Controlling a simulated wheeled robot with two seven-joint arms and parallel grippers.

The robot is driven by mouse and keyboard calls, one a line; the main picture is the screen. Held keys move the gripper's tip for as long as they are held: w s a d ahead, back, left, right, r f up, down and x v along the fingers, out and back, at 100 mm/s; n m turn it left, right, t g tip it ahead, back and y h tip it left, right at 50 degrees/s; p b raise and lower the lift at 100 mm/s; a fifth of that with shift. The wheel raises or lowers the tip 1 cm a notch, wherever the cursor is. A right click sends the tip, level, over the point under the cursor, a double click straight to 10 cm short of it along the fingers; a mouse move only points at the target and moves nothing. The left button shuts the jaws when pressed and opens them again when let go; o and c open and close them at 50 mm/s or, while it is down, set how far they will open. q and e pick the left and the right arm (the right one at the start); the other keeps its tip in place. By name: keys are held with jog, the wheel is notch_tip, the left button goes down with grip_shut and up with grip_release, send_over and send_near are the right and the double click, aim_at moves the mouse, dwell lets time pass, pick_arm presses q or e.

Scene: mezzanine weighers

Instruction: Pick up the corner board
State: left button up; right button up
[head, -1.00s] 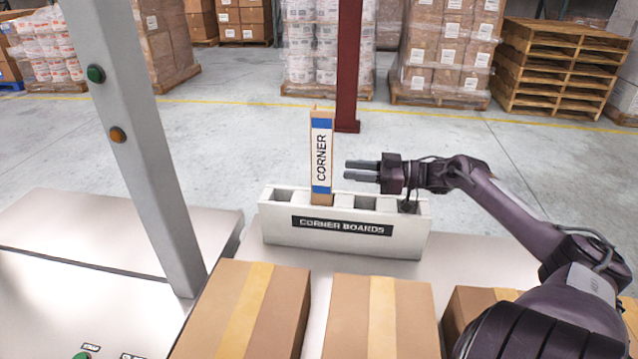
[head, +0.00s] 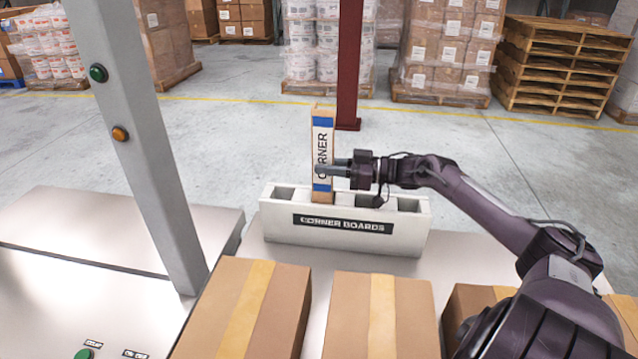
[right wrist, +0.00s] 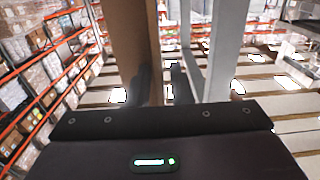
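The corner board (head: 323,130) is a tall brown board with a white "CORNER" label and blue bands. It stands upright in a slot of the grey holder (head: 285,228) marked "CORNER BOARDS". My right gripper (head: 325,167) comes in level from the right at the board's lower half. Its near finger crosses in front of the label; the other finger's tip seems hidden behind the board's edge. The fingers look apart. In the right wrist view the brown board (right wrist: 130,40) rises beside the dark fingers (right wrist: 160,85); contact cannot be told. My left gripper is not in view.
The holder's other slots look empty. Taped cardboard boxes (head: 375,320) stand in front of the holder. A grey post (head: 140,150) with buttons rises on the left. A red column (head: 348,70), loaded pallets and stacked wooden pallets (head: 560,65) stand behind on open floor.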

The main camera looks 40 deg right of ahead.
grip_shut()
jog(key=shift+r, duration=0.1)
